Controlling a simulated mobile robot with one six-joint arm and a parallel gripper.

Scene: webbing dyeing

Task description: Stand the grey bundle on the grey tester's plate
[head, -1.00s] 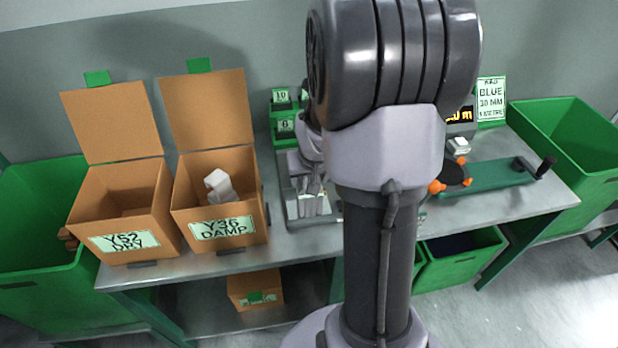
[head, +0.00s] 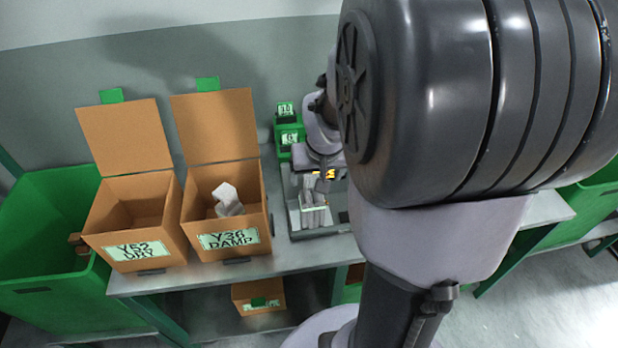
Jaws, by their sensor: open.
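A grey bundle (head: 313,217) with a pale label stands upright on the plate (head: 296,224) of the grey tester (head: 291,185), on the bench right of the damp box. My gripper (head: 321,186) is open just above the bundle's top. A small gap seems to show between them, but the fingertips are small and partly merge with the tester behind. An orange lit display (head: 324,174) on the tester shows behind my gripper. My arm hides the tester's right side.
Two open cardboard boxes stand left: the dry box (head: 137,218) looks empty, and the damp box (head: 190,221) holds a whitish bundle (head: 227,198). Small green bins (head: 287,122) stand behind the tester. A large green bin (head: 45,240) is at far left.

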